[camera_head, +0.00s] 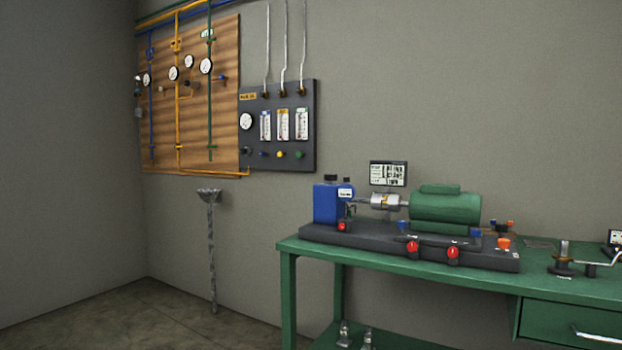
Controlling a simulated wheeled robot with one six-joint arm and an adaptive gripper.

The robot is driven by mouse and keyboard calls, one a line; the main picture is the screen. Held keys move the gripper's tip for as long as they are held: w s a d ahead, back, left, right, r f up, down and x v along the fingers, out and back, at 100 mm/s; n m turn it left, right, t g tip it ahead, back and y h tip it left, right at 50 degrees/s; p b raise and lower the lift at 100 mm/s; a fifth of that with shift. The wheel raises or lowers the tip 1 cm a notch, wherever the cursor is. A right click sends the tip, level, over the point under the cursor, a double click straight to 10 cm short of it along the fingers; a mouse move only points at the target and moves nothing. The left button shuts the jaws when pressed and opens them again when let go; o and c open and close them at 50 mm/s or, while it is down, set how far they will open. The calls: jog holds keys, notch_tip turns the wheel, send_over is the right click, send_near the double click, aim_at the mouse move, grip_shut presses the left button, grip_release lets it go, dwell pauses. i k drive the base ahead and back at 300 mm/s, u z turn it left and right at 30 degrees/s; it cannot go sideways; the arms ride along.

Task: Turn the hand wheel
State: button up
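My gripper is not in view. I cannot tell for sure which part is the hand wheel. A crank-like handle (598,262) shows at the right end of the green bench, partly cut off by the picture edge. Next to it a small upright fitting (563,262) stands on a dark round base. Two red round knobs sit on the front of the dark machine base, a left one (412,247) and a right one (453,252). Another red knob (342,226) is below the blue housing (327,203).
A green motor (446,207) sits on the dark base (380,238) on the green bench (300,246). A grey twisted post (211,250) with a flared top stands left of the bench. A gauge panel (306,160) hangs on the wall. Floor (150,318) at left is clear.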

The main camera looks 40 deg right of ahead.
aim_at(329, 178)
jog(key=z, duration=0.6)
jog(key=i, duration=0.55)
jog(key=z, duration=0.75)
jog(key=i, duration=0.65)
jog(key=z, duration=0.05)
